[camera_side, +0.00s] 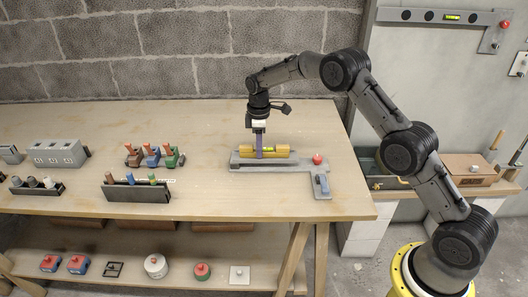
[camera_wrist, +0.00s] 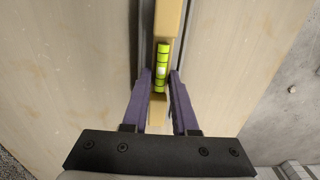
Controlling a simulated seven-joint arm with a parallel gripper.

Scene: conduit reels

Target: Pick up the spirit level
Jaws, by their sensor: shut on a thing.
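The spirit level is a yellow bar (camera_side: 280,152) with a bright green vial, on the right part of the workbench. It lies in or on a long grey holder (camera_side: 240,161); I cannot tell whether it is lifted off. My gripper (camera_side: 259,153) points straight down with its purple fingers on either side of the bar. In the wrist view the level (camera_wrist: 168,20) runs up the picture, its green vial just ahead of the fingers. The fingers (camera_wrist: 160,85) are shut on the level. They hide part of its middle in the side view.
A red knob (camera_side: 318,159) stands at the holder's right end, with a small blue-grey tool (camera_side: 322,184) on a plate in front. Coloured tools (camera_side: 153,155) stand to the left, behind a dark rack (camera_side: 137,192). The bench between them and the holder is clear. A block wall (camera_side: 150,55) stands behind.

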